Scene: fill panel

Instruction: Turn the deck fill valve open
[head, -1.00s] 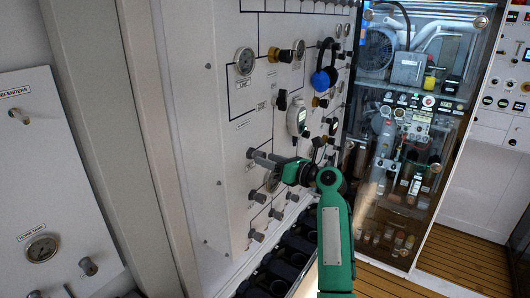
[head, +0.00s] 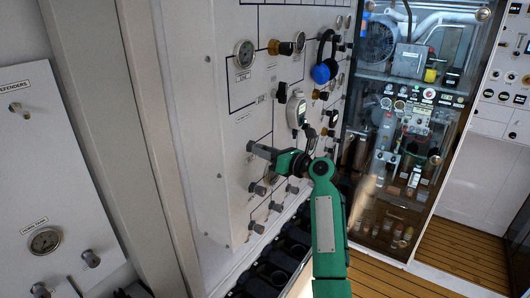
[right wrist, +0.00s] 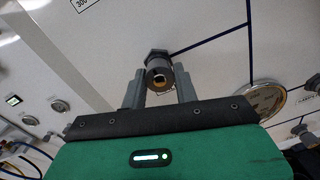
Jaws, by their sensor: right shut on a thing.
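The white fill panel (head: 222,150) stands left of centre in the head view, with gauges, knobs and dark lines on its face. My right gripper (head: 256,149) is at its lower left part, shut on a short grey valve knob. In the right wrist view the knob (right wrist: 158,72) sticks out between the two grey fingers of the right gripper (right wrist: 158,88), with a brass-coloured centre. The labels near it are too small or cut off to read, so I cannot confirm its name. My left gripper is not in view.
More grey knobs (head: 257,189) sit just below the gripper. A round gauge (head: 244,54), blue headphones (head: 322,72) and a handheld device (head: 296,110) are above. Black bins (head: 268,271) line the panel's foot. A glass-fronted cabinet (head: 410,130) stands to the right.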

